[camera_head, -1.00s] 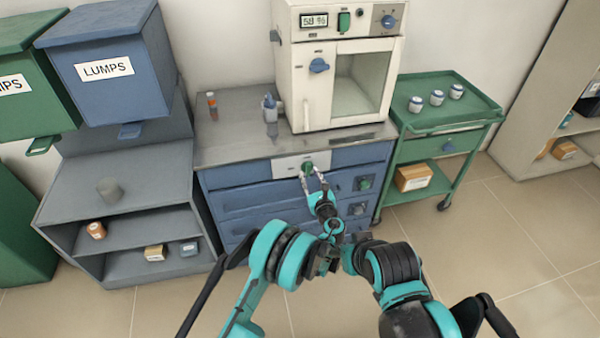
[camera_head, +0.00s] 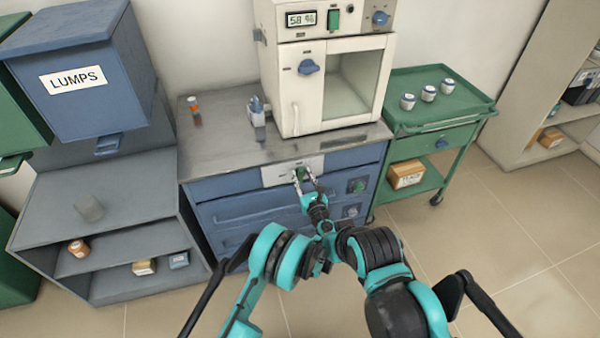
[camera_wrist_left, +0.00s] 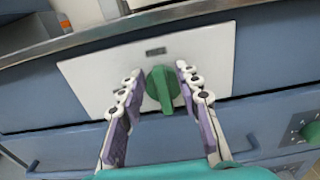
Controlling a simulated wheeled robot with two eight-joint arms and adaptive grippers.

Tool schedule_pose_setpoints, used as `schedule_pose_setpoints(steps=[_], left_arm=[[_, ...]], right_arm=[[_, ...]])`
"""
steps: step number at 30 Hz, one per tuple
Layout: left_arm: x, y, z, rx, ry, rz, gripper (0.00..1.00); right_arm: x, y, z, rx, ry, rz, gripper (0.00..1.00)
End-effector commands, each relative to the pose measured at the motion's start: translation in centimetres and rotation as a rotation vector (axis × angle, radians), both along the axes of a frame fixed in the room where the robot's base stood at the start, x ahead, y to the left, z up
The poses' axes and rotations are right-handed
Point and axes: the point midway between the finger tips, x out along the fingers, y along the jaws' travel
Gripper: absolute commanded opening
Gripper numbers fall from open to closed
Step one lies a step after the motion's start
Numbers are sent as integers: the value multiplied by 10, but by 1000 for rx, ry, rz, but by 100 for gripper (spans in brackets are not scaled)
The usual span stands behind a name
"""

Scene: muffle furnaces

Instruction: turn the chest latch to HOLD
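The chest latch is a green knob (camera_head: 302,173) on a white plate (camera_head: 276,176) on the front of the blue drawer chest (camera_head: 240,207). In the left wrist view the knob (camera_wrist_left: 162,88) shows a raised grip bar, nearly upright and slightly tilted. My left gripper (camera_head: 304,178) is at the knob. In the left wrist view its fingers (camera_wrist_left: 160,80) stand spread, one on each side of the knob, with small gaps seen beside the grip bar. The label above the knob is too small to read. My right gripper is not in view.
A white oven (camera_head: 310,90) with a blue handle stands on the metal chest top (camera_head: 225,140). Another green knob (camera_head: 357,186) sits at the chest's right. A green cart (camera_head: 440,110) with several jars stands right; a grey shelf and blue LUMPS bin (camera_head: 85,85) stand left.

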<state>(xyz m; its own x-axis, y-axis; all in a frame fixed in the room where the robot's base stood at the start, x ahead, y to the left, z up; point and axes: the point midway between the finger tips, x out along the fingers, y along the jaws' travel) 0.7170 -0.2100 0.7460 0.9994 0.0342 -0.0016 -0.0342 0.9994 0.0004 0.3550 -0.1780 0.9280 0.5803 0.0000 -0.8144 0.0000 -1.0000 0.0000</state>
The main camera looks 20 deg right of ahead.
Motion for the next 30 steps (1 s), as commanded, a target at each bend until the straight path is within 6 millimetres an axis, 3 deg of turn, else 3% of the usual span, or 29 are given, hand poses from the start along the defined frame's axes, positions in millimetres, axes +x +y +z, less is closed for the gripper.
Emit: schedule_pose_setpoints(steps=[4,8,20,30], left_arm=[[0,0,0,0,0,0,34],[0,0,0,0,0,0,0],[0,1,0,-26,-1,0,0],[0,6,0,-225,-8,0,0]], right_arm=[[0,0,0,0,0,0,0],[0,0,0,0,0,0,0],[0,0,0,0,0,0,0],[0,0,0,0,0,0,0]])
